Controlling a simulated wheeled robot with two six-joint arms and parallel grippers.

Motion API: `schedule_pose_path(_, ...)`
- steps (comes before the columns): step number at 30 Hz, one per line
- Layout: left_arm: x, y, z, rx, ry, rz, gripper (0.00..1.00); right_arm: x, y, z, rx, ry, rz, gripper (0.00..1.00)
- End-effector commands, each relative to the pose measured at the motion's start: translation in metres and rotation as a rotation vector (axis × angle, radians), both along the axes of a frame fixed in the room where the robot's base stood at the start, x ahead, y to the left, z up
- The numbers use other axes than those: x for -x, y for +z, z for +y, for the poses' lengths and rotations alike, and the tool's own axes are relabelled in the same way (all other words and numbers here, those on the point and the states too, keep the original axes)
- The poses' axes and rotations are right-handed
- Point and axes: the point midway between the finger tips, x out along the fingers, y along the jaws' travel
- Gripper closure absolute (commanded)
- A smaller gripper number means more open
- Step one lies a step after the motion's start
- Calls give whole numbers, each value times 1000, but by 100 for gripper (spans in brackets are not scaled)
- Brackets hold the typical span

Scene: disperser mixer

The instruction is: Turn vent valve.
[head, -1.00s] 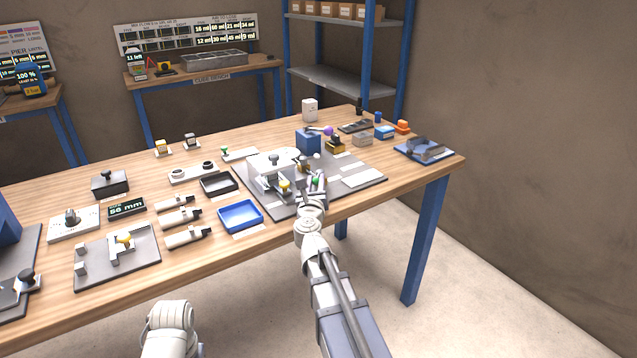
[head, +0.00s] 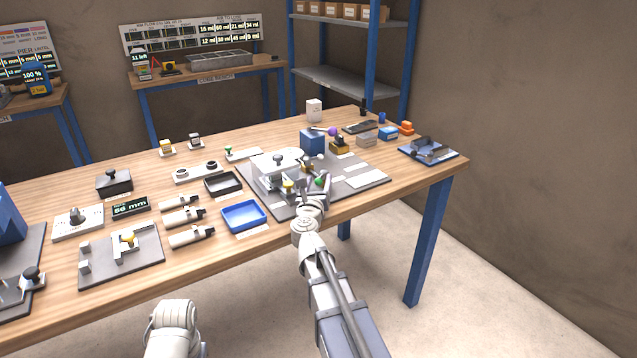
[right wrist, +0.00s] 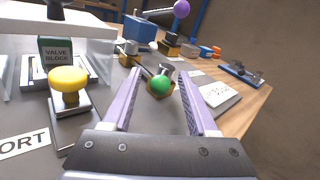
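A small brass valve with a green ball knob (right wrist: 160,86) stands on the grey fixture board in the right wrist view; the green knob also shows in the head view (head: 317,181). No readable label names it as the vent valve. My right gripper (right wrist: 158,84) is open, its two pale purple fingers apart on either side of the green knob, with visible gaps and nothing held. In the head view the right gripper (head: 318,190) is just in front of the knob. My left gripper is out of view.
A yellow knob (right wrist: 69,82) stands close left of the right fingers, by the white bridge-like fixture (right wrist: 60,25). A purple ball lever (right wrist: 181,8) and blue block (right wrist: 144,33) stand behind. A blue tray (head: 243,215) lies to the left on the table.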

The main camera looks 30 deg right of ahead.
Motion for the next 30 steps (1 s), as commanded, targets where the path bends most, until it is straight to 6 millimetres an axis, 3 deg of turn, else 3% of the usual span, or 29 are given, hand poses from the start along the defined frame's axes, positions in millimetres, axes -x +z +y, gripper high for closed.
schedule_pose_path(11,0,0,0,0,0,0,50,7,0,5,0,1,0,41)
schedule_pose_path(24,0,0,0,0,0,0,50,60,0,42,0,2,0,41)
schedule_pose_path(30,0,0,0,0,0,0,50,64,0,46,0,0,0,41)
